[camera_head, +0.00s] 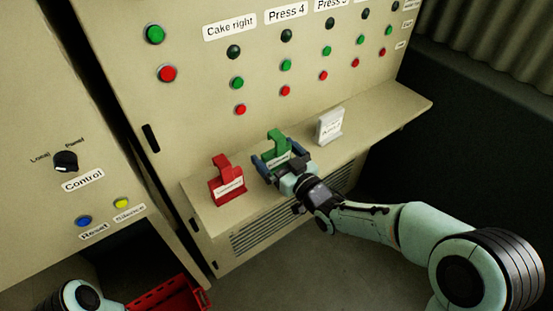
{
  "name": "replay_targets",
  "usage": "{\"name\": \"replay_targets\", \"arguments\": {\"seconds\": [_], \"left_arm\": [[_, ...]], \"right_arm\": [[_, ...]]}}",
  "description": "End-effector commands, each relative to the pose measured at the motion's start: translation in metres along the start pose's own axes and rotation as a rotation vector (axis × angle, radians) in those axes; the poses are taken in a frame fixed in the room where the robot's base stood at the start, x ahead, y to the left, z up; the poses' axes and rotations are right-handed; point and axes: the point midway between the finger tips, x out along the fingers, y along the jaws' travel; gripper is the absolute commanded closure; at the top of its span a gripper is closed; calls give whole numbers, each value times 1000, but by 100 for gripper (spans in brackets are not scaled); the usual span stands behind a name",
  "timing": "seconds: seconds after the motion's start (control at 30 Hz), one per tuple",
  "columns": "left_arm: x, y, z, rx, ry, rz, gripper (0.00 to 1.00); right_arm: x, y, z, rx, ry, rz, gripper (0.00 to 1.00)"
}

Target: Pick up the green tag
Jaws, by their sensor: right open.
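The green tag (277,140) stands upright on the narrow shelf (381,117) of the control cabinet, between a red tag (227,180) and a white tag (330,126). My right gripper (269,161) is open at the green tag, with its blue fingers on either side of the tag's lower part. Whether the fingers touch the tag cannot be told. The gripper hides part of the tag's base. My left arm shows only at the bottom left edge, and its gripper is out of view.
The cabinet panel (205,90) with several buttons and lamps rises behind the shelf. A second panel with a selector knob (66,161) stands at the left. A red crate (170,296) is on the floor at the bottom left. The shelf's right end is clear.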

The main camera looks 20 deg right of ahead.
Motion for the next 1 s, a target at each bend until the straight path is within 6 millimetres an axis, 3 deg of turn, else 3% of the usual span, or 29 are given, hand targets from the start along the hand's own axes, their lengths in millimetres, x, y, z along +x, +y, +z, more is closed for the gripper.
{"name": "replay_targets", "arguments": {"seconds": [0.2, 0.3, 0.33, 0.77, 1.0], "left_arm": [[0, 0, 0, 0, -1, 0, 57], [0, 0, 0, 0, -1, 0, 57], [0, 0, 0, 0, -1, 0, 57], [-2, 1, 3, 1, -9, 0, 57], [-12, 5, 17, 4, -46, 2, 57]], "right_arm": [[1, 0, 0, 1, -1, 0, 3], [0, 0, 0, 0, -1, 0, 36], [0, 0, 0, 0, -1, 0, 38], [0, 0, -10, 0, 2, 0, 38], [0, 0, -52, 0, 7, 1, 38]]}}
